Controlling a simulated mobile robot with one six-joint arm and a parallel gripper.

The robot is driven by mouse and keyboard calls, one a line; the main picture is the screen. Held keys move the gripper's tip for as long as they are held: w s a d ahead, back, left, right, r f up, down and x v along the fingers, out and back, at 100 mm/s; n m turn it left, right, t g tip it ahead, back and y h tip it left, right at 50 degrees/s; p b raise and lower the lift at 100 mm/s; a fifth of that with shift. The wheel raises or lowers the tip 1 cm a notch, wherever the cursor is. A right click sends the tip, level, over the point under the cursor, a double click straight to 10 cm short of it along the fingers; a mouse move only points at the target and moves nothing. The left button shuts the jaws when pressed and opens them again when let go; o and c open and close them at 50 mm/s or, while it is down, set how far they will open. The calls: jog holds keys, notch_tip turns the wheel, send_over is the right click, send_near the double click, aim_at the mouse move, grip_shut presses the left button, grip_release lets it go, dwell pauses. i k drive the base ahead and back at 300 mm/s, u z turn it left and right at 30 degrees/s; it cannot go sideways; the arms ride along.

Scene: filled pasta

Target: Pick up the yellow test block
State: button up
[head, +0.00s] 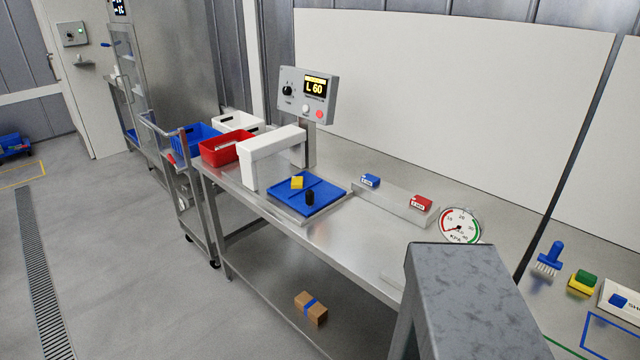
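A small yellow block (297,182) lies on the blue tray (327,186), near its left side. A short black cylinder (310,198) stands on the same tray, in front and to the right of the block, apart from it. The tray lies on a steel table. My gripper is not in view, so its state and its place relative to the block do not show.
A white arch (262,151) stands just behind and left of the tray. A control box (306,94) on a post rises behind it. Red and blue bins (228,149) are farther left. A large grey block-like shape fills the lower right foreground and hides part of the table.

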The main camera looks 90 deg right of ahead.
aim_at(297, 182)
jog(key=u, duration=0.9)
jog(key=k, duration=0.15)
jog(key=z, duration=2.65)
jog(key=i, duration=1)
jog(key=z, duration=0.05)
jog(key=k, duration=0.45)
jog(key=z, duration=0.1)
